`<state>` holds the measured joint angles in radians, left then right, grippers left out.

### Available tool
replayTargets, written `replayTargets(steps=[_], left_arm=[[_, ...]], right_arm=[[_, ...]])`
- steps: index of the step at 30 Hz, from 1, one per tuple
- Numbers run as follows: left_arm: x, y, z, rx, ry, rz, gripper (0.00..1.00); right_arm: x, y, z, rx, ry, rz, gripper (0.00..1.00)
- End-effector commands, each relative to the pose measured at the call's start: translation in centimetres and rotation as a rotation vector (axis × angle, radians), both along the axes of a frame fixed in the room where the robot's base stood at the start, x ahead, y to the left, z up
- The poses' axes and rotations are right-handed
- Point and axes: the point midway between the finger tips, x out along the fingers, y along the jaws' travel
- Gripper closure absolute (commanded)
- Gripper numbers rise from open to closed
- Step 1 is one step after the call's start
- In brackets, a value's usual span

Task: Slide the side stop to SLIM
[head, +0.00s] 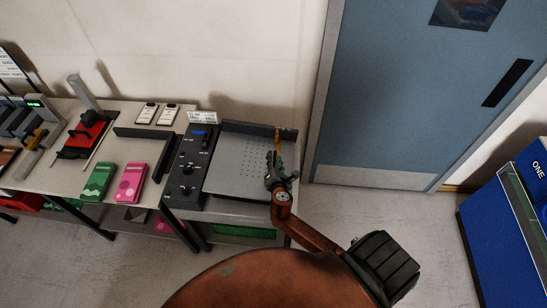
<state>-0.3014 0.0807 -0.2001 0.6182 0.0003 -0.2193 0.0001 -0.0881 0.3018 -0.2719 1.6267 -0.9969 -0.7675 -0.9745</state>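A grey perforated plate (236,168) with a dark raised fence (246,127) along its back stands on the bench. A narrow yellow-orange upright piece (278,135) shows at the plate's right edge; it may be the side stop or its marking. My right gripper (275,158) is over the plate's right edge, its fingers pointing to the back, just in front of the yellow piece. The fingers hide what lies between and under them, so I cannot tell whether they touch or hold anything. No SLIM lettering is legible. My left gripper is out of view.
A dark control panel (189,165) with knobs and a blue display adjoins the plate on the left. Green (97,182) and pink (131,182) packs lie on the bench farther left. A blue door (400,90) and a blue cabinet (500,225) are to the right.

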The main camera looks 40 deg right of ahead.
Motion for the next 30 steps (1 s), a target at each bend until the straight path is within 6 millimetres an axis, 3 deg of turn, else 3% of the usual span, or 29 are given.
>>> replayTargets(steps=[9,15,30], left_arm=[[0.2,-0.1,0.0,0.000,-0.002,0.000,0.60],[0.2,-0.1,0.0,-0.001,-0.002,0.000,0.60],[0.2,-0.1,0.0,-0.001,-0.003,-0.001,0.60]], right_arm=[[-5.5,3.2,1.9,0.003,0.001,0.001,0.73],[-7.8,4.5,2.7,0.002,0.000,0.002,0.73],[-8.6,5.0,3.1,0.001,0.000,0.003,0.73]])
